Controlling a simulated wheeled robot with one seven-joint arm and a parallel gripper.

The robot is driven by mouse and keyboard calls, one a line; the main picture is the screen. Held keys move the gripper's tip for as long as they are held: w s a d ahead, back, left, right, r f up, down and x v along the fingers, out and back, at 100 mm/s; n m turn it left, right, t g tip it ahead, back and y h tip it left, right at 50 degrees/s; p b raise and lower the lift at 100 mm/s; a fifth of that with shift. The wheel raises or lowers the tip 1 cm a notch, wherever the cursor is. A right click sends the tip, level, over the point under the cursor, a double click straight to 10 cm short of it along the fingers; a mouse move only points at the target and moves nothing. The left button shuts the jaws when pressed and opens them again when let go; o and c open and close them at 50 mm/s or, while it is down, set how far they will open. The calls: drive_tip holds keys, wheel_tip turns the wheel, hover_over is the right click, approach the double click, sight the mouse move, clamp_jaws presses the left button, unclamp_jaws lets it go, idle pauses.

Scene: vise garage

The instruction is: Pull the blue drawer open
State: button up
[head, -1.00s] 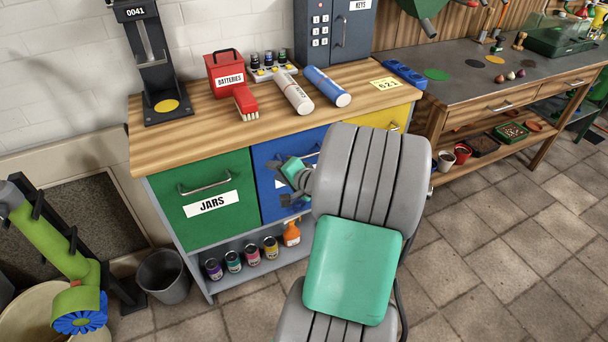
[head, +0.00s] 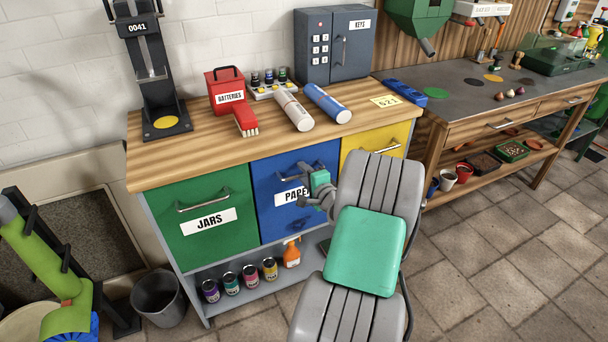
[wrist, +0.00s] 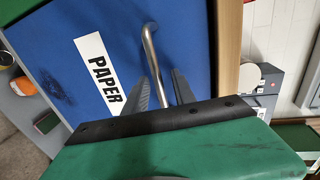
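The blue drawer (head: 270,200), labelled PAPER, is the middle one of the cabinet; its front looks flush with its neighbours, so it appears closed. Its metal bar handle (head: 287,173) is partly hidden by my gripper (head: 310,186). In the wrist view the blue front (wrist: 60,45) fills the left and middle, and the handle (wrist: 149,45) runs down between my two grey fingers. My gripper (wrist: 160,82) is open, one finger on each side of the handle; a gap shows, and contact cannot be told.
The green JARS drawer (head: 205,240) is to the left and the yellow drawer (head: 395,137) to the right. Paint cans (head: 230,283) and an orange bottle (head: 291,255) stand on the shelf below. Open floor lies in front.

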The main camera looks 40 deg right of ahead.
clamp_jaws()
idle(1.3)
